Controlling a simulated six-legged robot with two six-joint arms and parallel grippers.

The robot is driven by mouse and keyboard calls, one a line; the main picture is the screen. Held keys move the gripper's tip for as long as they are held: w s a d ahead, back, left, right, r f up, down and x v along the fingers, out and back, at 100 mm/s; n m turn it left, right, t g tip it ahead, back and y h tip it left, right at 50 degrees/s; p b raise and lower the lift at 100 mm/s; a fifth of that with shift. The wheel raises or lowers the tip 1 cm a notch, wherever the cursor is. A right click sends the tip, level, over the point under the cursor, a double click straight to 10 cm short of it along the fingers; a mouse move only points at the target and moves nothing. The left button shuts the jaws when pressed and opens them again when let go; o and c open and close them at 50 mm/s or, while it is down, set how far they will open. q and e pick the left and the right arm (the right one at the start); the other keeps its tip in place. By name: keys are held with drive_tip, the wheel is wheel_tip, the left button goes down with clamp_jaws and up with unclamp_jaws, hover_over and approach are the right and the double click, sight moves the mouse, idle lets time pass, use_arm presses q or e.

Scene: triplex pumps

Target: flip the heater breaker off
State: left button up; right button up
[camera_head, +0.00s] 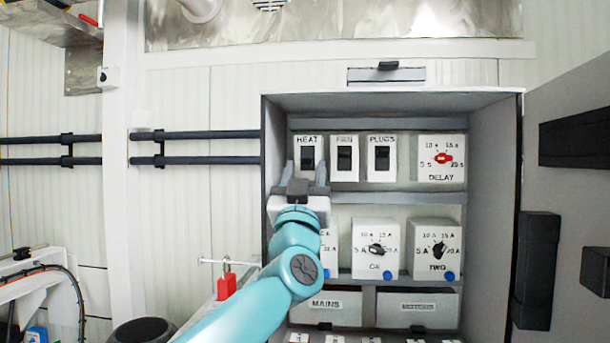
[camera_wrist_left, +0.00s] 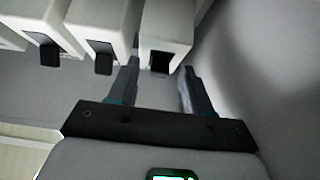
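The heater breaker is a white box labelled HEAT (camera_head: 308,142) with a black rocker (camera_head: 308,158), top left in the open grey cabinet. It shows in the wrist view as the rightmost white box (camera_wrist_left: 168,28), its black switch (camera_wrist_left: 160,62) facing the gripper. My left gripper (camera_head: 305,176) is open and empty in front of the box's lower part. In the wrist view its fingers (camera_wrist_left: 160,82) stand apart, one toward each side of the black switch. Whether they touch the box, I cannot tell. The rocker's on or off position is unclear. My right gripper is not in view.
The FAN breaker (camera_head: 344,158) and PLUGS breaker (camera_head: 381,158) stand close to the right, then the DELAY dial (camera_head: 441,158). Dial boxes (camera_head: 376,249) fill the shelf below. The cabinet's side wall is close on the left. The open door (camera_head: 568,200) stands at right.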

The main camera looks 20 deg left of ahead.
use_arm(q)
drive_tip(key=shift+s+d, duration=0.1)
drive_tip(key=shift+s, duration=0.2)
drive_tip(key=shift+s+f+b, duration=0.2)
drive_tip(key=shift+f+b, duration=0.1)
drive_tip(key=shift+b, duration=0.1)
drive_tip(key=b+v, duration=0.6)
drive_tip(key=v, duration=0.9)
drive_tip(key=shift+s+d+f, duration=0.1)
drive_tip(key=shift+s+f, duration=0.05)
